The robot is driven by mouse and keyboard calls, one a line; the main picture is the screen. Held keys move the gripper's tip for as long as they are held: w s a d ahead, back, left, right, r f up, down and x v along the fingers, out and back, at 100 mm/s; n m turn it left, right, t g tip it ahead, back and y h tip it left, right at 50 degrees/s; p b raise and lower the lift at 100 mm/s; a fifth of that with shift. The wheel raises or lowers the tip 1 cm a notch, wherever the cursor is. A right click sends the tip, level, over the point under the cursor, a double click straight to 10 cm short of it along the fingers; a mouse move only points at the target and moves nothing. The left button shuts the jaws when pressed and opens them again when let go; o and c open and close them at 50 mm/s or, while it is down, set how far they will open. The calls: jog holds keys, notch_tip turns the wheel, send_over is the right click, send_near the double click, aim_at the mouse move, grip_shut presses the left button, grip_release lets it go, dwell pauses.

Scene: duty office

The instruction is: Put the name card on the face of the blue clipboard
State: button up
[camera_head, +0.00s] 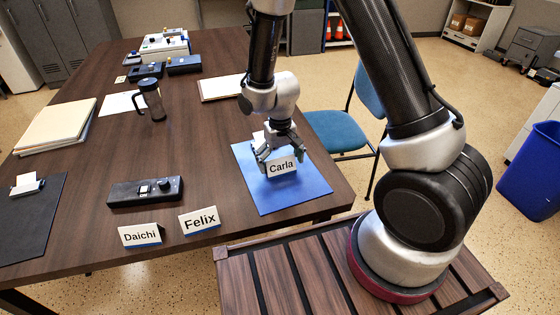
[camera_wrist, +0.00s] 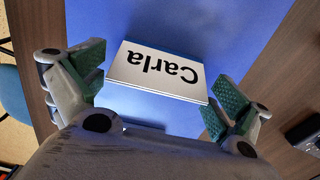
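The white name card reading "Carla" (camera_head: 282,167) is a folded tent card over the blue clipboard (camera_head: 292,200). It appears to stand on the clipboard's blue face, though its lower edge is hard to judge. My gripper (camera_head: 283,157) is above the clipboard with a finger at each end of the card. In the wrist view the card (camera_wrist: 158,72) lies between the green finger pads of my gripper (camera_wrist: 158,92). The fingers look spread, with little room at the card's ends. The clipboard's far end is partly hidden behind my gripper.
Name cards "Daichi" (camera_head: 141,235) and "Felix" (camera_head: 199,220) stand at the table's near edge. A blue chair (camera_head: 338,131) stands right of the table.

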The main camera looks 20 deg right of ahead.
notch_tip(320, 180, up, 12)
jog(key=s+d+r+t, duration=0.1)
jog(key=s+d+r, duration=0.2)
jog(key=d+r, duration=0.3)
jog(key=s+d+r+t, duration=0.1)
jog(key=s+d+r, duration=0.25)
jog(key=r, duration=0.45)
jog(key=s+d+r+t, duration=0.1)
jog(key=s+d+r, duration=0.2)
jog(key=s, duration=0.4)
jog(key=s+d+r+m+t, duration=0.1)
jog(key=s+d+r, duration=0.3)
jog(key=s+d, duration=0.1)
jog(key=shift+s+r, duration=0.2)
jog(key=shift+s, duration=0.65)
